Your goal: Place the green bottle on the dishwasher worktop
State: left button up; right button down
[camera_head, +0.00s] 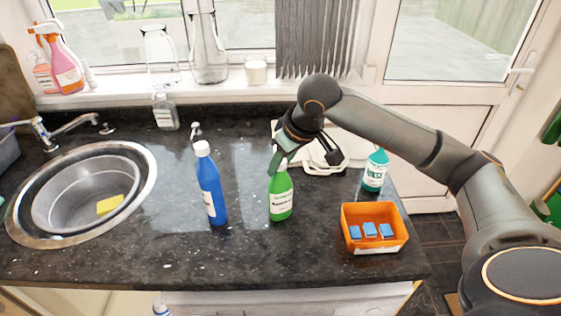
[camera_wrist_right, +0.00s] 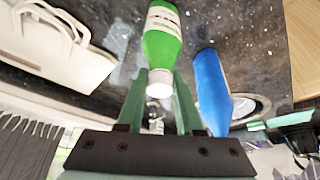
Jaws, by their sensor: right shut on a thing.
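The green bottle (camera_head: 281,197) is upright over the dark granite worktop (camera_head: 300,252), between the blue bottle and the orange box. I cannot tell whether its base touches the surface. My right gripper (camera_head: 277,160) comes down from above and is shut on the bottle's top. In the right wrist view the green bottle (camera_wrist_right: 162,48) has its white cap end between the two green fingers (camera_wrist_right: 160,98). The worktop has a white front panel (camera_head: 270,303) below it. My left gripper does not show.
A blue bottle (camera_head: 211,185) stands close on the left. An orange box (camera_head: 374,246) with blue blocks and a teal bottle (camera_head: 375,170) are on the right. The sink (camera_head: 95,190) is far left. The front middle is clear.

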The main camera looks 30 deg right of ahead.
jog(key=shift+f, duration=0.1)
jog(key=c, duration=0.6)
grip_release()
jog(key=shift+o, duration=0.2)
jog(key=shift+s+r, duration=0.15)
jog(key=shift+r, duration=0.35)
jog(key=v, duration=1.1)
jog(key=shift+r, duration=0.15)
